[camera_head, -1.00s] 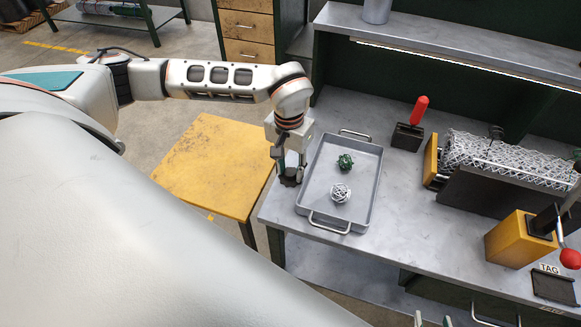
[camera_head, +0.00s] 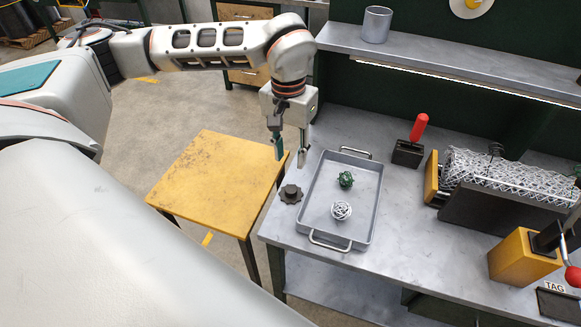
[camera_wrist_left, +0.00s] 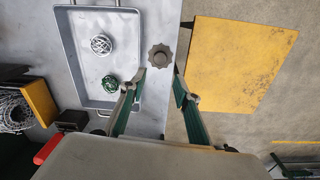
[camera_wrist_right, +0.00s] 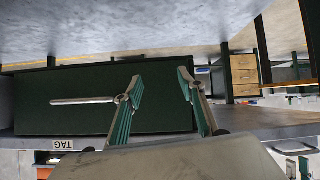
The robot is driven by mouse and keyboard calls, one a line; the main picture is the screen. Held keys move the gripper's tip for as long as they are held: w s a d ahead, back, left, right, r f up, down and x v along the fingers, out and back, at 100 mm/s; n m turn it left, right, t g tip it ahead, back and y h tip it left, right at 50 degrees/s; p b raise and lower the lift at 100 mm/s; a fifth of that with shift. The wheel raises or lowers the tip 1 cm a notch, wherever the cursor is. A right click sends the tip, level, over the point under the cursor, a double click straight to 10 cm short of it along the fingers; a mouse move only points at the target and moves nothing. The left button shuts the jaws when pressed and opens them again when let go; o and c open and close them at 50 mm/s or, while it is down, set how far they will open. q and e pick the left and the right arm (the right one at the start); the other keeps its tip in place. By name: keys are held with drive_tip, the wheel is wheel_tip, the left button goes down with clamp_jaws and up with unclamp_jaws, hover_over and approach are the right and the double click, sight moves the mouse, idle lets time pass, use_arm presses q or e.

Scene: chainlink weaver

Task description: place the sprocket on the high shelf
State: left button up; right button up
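The sprocket (camera_head: 291,194) is a small dark toothed disc with a raised hub. It lies flat on the grey bench, left of the metal tray; the left wrist view also shows it (camera_wrist_left: 160,56). My left gripper (camera_head: 290,153) is open and empty, raised above the sprocket and apart from it. In its wrist view the spread fingertips (camera_wrist_left: 156,77) lie just short of the sprocket. A grey shelf (camera_head: 450,68) runs above the back of the bench. My right gripper (camera_wrist_right: 160,78) is open and empty in its own wrist view and out of the head view.
The metal tray (camera_head: 318,236) holds a green ball and a white wire ball. A grey cup (camera_head: 377,25) stands on the shelf's left end. A red-handled tool (camera_head: 419,128) and a mesh roll (camera_head: 510,178) stand right. A yellow table (camera_head: 215,180) is left.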

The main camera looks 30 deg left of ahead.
sight(291, 189)
use_arm(q)
drive_tip(key=f+n, duration=0.1)
drive_tip(key=n, duration=0.1)
drive_tip(key=f+n+b, duration=0.1)
drive_tip(key=n, duration=0.1)
drive_tip(key=d+f+n+b, duration=0.1)
drive_tip(key=f+n, duration=0.1)
drive_tip(key=shift+s+f+n, duration=0.1)
drive_tip(key=shift+s+n, duration=0.15)
drive_tip(key=shift+n, duration=0.15)
wheel_tip(291, 189, down, 2)
drive_tip(key=shift+f, duration=0.1)
drive_tip(key=shift+w+a+f, duration=0.1)
drive_tip(key=shift+a+f, duration=0.1)
drive_tip(key=shift+f, duration=1.2)
drive_tip(key=shift+w+a+f, duration=0.1)
drive_tip(key=shift+a+f, duration=0.05)
drive_tip(key=shift+f, duration=1.2)
drive_tip(key=shift+c, duration=0.3)
clamp_jaws()
